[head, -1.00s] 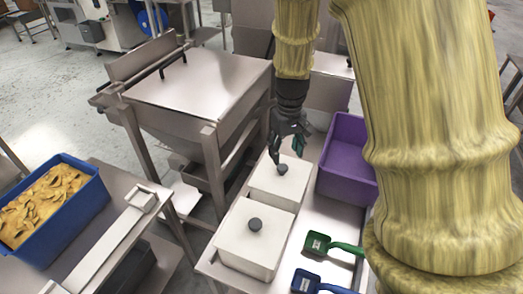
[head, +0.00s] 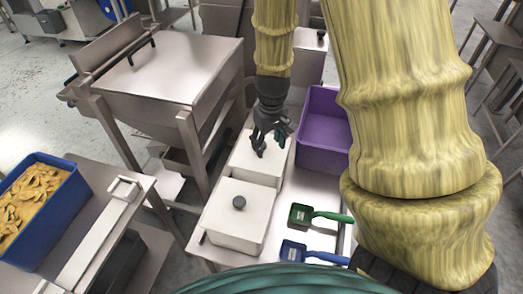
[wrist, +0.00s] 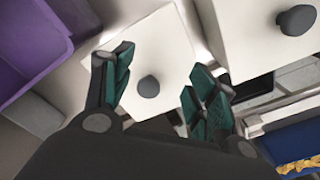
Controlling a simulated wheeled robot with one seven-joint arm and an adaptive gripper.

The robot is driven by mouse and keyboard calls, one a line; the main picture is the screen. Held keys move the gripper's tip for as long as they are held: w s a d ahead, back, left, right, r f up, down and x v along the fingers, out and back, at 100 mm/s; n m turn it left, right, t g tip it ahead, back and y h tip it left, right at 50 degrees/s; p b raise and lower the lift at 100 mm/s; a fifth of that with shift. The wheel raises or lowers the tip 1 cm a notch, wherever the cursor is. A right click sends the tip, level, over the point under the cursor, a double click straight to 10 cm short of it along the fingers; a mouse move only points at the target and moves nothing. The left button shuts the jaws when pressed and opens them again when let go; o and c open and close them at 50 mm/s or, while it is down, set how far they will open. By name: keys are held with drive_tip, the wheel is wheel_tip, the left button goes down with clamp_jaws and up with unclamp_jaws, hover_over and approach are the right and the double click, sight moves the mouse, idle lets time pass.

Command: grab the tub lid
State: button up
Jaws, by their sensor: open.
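Two white tubs with square lids and dark round knobs stand on a metal table. The far tub lid (head: 244,159) is under my gripper (head: 262,151), whose fingertips are down around its knob in the head view. In the wrist view my gripper (wrist: 160,85) is open, with the dark knob (wrist: 148,87) of the far tub lid (wrist: 165,62) between the spread fingers, nearer the left one. Whether a finger touches the knob I cannot tell. The near tub lid (head: 220,203) is free, with its knob (head: 239,202) in plain view.
A purple crate (head: 323,148) stands right beside the far tub. A green scoop (head: 302,214) and a blue scoop (head: 293,251) lie right of the near tub. A steel hopper (head: 165,70) is at the left. A blue bin (head: 50,222) of yellowish pieces is at far left.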

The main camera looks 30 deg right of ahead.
sight(264, 147)
drive_tip(key=shift+w+d, duration=0.1)
drive_tip(key=shift+d, duration=0.1)
drive_tip(key=shift+g, duration=0.4)
drive_tip(key=w+f+p, duration=0.1)
drive_tip(key=w+f, duration=0.2)
drive_tip(key=w+f+p, duration=0.1)
drive_tip(key=w+f, duration=0.3)
drive_tip(key=shift+w+d, duration=0.15)
drive_tip(key=shift+w, duration=0.05)
drive_tip(key=shift+s+f, duration=0.1)
drive_tip(key=shift+f, duration=0.05)
drive_tip(key=shift+s+r, duration=0.25)
drive_tip(key=shift+s, duration=0.4)
drive_tip(key=s, duration=0.1)
drive_tip(key=s+r, duration=0.1)
drive_tip(key=shift+s+r+t, duration=0.15)
drive_tip(key=shift+s+t, duration=0.15)
drive_tip(key=c, duration=0.6)
drive_tip(key=shift+s+r, duration=0.15)
drive_tip(key=shift+r, duration=0.1)
drive_tip(key=c, duration=0.3)
drive_tip(key=w+f, duration=0.1)
drive_tip(key=w, duration=0.1)
drive_tip(key=shift+w+f, duration=0.35)
drive_tip(key=shift+f, duration=0.05)
drive_tip(key=shift+c, duration=1.2)
drive_tip(key=shift+s+d+r, duration=0.1)
drive_tip(key=shift+s+r, duration=0.15)
drive_tip(key=shift+s, duration=0.25)
drive_tip(key=shift+w, duration=0.1)
